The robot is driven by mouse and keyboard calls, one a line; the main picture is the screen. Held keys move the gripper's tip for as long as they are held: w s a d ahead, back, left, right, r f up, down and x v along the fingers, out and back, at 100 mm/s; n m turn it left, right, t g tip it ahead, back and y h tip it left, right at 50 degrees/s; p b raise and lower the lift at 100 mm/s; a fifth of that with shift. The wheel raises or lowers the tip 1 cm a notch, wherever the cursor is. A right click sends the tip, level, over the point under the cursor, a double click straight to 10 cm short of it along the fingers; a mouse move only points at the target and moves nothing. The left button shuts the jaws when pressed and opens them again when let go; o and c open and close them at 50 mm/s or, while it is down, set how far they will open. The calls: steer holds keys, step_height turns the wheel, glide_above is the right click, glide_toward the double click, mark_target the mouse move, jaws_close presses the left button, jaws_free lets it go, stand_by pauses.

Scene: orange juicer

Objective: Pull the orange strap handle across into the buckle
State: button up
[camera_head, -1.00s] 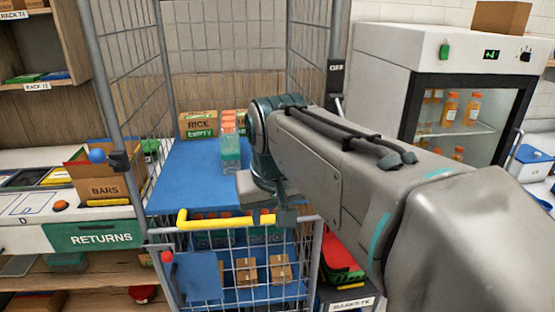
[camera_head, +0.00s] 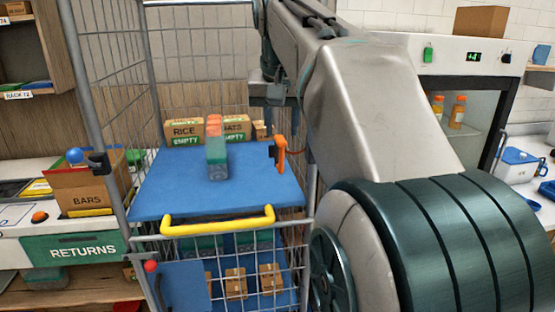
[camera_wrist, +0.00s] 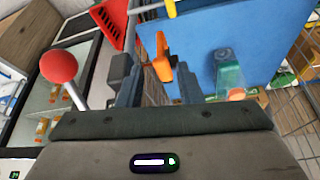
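The orange strap handle (camera_head: 281,153) hangs at the right side of the cage cart, beside the blue shelf. In the wrist view the orange handle (camera_wrist: 161,58) shows between the two fingertips of my gripper (camera_wrist: 160,68). My gripper is open, with a gap on each side of the handle; I cannot tell whether the handle is between the fingers or just beyond them. In the head view my gripper is not clearly seen, as my arm fills the right side. A dark fitting (camera_head: 98,164) on the left post may be the buckle.
The blue shelf (camera_head: 170,200) carries a bottle pack (camera_head: 217,150) and cartons (camera_head: 185,131). A yellow bar (camera_head: 215,227) crosses the cart's front. A fridge (camera_head: 455,60) stands at right. In the wrist view a red ball (camera_wrist: 58,66) stands left of the fingers.

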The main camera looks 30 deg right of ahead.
mark_target(282, 153)
steer(key=x, duration=1)
steer(key=shift+a, duration=0.1)
steer(key=shift+c, duration=0.3)
jaws_close()
